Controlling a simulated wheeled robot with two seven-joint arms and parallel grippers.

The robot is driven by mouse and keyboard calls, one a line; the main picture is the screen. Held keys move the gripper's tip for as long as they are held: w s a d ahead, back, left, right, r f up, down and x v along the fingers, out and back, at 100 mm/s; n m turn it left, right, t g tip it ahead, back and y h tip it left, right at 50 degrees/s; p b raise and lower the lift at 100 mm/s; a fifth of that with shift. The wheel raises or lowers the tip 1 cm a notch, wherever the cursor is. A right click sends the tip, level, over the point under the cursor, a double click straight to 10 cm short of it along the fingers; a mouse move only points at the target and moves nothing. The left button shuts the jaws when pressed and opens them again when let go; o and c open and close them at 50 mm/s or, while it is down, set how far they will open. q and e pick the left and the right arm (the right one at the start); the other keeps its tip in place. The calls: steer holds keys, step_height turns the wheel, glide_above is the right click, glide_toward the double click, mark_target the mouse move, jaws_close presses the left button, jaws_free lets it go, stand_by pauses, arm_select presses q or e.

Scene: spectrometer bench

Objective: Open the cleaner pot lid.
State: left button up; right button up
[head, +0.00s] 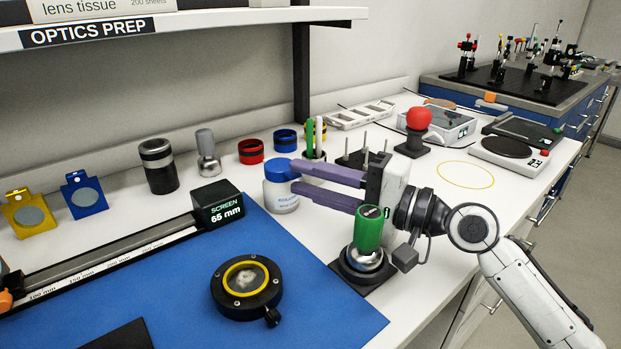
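The cleaner pot (281,198) is a small white jar with blue print, standing on the white bench behind the blue mat. Its blue lid (278,171) sits on top and looks closed, though its right part is hidden by a finger. My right gripper (293,176) reaches in from the right with two purple fingers spread apart. The upper fingertip overlaps the lid's right edge, and the lower one overlaps the jar's right side. I cannot tell whether either touches the pot. My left gripper is out of view.
A cup of pens (314,152) and a blue ring (286,139) are behind the pot. A yellow-ringed optic mount (246,287) lies on the blue mat (330,315).

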steer(key=shift+c, duration=0.3)
jaws_close()
stand_by(1.1)
